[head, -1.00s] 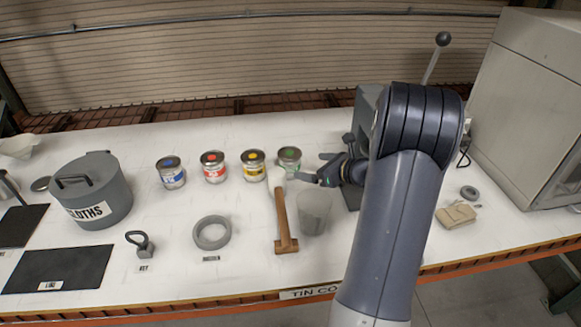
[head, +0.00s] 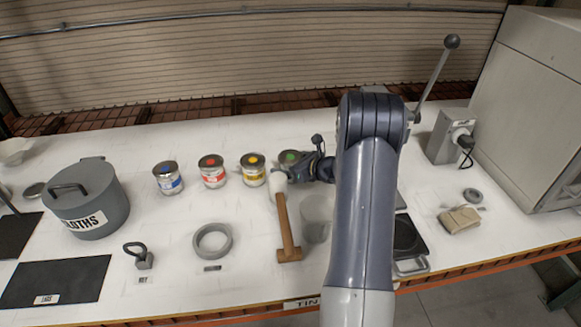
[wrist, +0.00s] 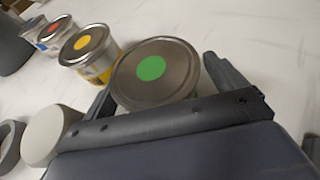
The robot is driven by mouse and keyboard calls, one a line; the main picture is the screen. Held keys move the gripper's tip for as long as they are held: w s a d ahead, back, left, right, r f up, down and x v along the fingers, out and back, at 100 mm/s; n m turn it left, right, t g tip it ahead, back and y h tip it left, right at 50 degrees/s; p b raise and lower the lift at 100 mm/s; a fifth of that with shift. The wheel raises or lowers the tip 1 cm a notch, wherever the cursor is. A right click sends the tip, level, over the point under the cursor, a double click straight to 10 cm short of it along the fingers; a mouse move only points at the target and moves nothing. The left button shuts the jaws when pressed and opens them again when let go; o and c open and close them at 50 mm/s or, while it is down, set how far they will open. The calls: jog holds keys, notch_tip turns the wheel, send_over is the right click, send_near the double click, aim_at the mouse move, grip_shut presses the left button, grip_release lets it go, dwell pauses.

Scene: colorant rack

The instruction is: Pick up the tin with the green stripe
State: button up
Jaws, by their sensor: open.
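The green-marked tin (head: 289,157) stands at the right end of a row of tins, partly hidden by my gripper (head: 305,168) in the head view. In the wrist view its round metal lid with a green dot (wrist: 151,69) lies between my two open fingers (wrist: 165,88), one on each side. Its stripe is hidden there. I cannot tell whether either finger touches it.
The yellow tin (head: 253,170) stands close on the left, then the red tin (head: 212,171) and blue tin (head: 168,178). A mallet (head: 285,225) lies just in front, with a translucent cup (head: 316,217) beside it. A grey ring (head: 212,241) lies front left.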

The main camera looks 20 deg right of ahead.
jog(key=shift+c, duration=0.2)
jog(key=c, duration=1.1)
jog(key=shift+c, duration=0.3)
jog(key=shift+r, duration=0.2)
